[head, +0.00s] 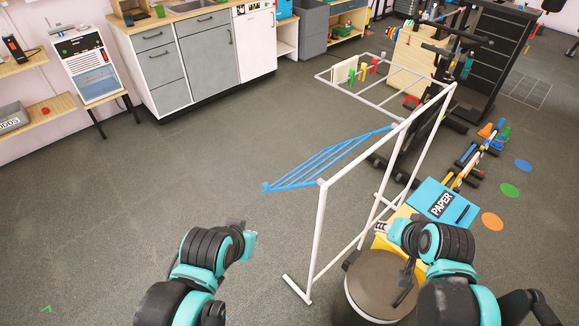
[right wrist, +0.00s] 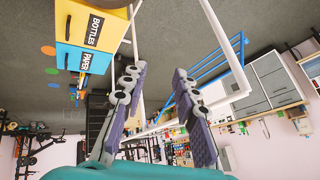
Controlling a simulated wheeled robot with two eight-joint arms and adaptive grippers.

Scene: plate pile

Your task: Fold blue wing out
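A white drying rack (head: 318,230) stands in the middle of the head view. Its blue wing (head: 325,160) sticks out to the left of the top bar, its outer corner free in the air. The blue wing also shows upside down in the right wrist view (right wrist: 208,66), beyond my fingers. My left gripper (head: 251,243) is below and left of the wing, apart from it; its fingers are not clear. My right gripper (right wrist: 155,73) is open and empty.
A blue PAPER box (head: 443,203) and a round grey-lidded bin (head: 385,285) stand close by my right arm. A white wing with clothespins (head: 345,75) extends at the rack's far end. The floor (head: 180,180) left of the rack is clear.

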